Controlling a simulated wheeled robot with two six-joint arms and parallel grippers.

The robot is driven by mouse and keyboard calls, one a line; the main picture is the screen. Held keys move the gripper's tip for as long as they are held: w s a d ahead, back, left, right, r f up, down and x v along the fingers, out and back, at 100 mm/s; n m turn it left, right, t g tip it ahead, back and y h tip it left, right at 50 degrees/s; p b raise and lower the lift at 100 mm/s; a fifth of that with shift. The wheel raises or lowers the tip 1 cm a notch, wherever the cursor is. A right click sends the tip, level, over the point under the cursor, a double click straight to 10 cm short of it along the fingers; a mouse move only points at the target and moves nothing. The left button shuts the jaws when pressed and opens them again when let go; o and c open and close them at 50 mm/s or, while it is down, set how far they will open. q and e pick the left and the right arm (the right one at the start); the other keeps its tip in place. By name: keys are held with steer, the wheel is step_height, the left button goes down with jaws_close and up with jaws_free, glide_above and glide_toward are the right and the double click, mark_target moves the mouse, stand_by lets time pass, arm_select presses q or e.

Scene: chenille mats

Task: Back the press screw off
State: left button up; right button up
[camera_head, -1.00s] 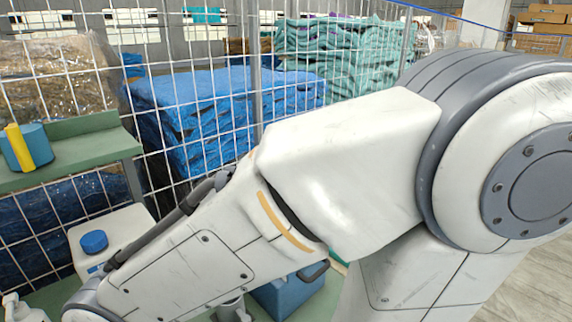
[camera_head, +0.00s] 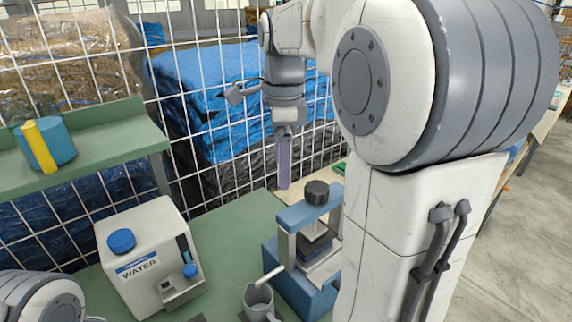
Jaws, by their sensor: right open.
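The press (camera_head: 282,262) is a blue frame with grey posts and a blue crossbar. It stands on the green bench, and my arm hides part of its right side. The press screw's dark round knob (camera_head: 317,190) sits on top of the crossbar. Dark and pale plates show inside the frame. My right gripper (camera_head: 284,182) points down, open and empty, seen edge-on. Its fingertips appear just left of the knob and about level with it in the picture, apart from it. My left gripper is out of view; only a part of that arm shows at the lower left.
A white water dispenser (camera_head: 150,262) with a blue cap stands left of the press. A grey mug (camera_head: 259,303) with a pale stick stands in front of the press. A green shelf (camera_head: 95,150) holds a blue and yellow roll (camera_head: 45,144). A wire mesh fence (camera_head: 200,110) runs behind the bench.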

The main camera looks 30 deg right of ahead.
mark_target(317, 186)
steer(key=s+d+r+m, duration=0.2)
steer(key=d+r+m, duration=0.2)
steer(key=d+m, duration=0.35)
step_height(317, 186, down, 10)
steer(key=shift+w+d+f+p, duration=0.15)
steer(key=shift+f+p, duration=0.1)
steer(key=shift+p, duration=0.5)
steer(key=c, duration=1.4)
steer(key=shift+n, duration=0.25)
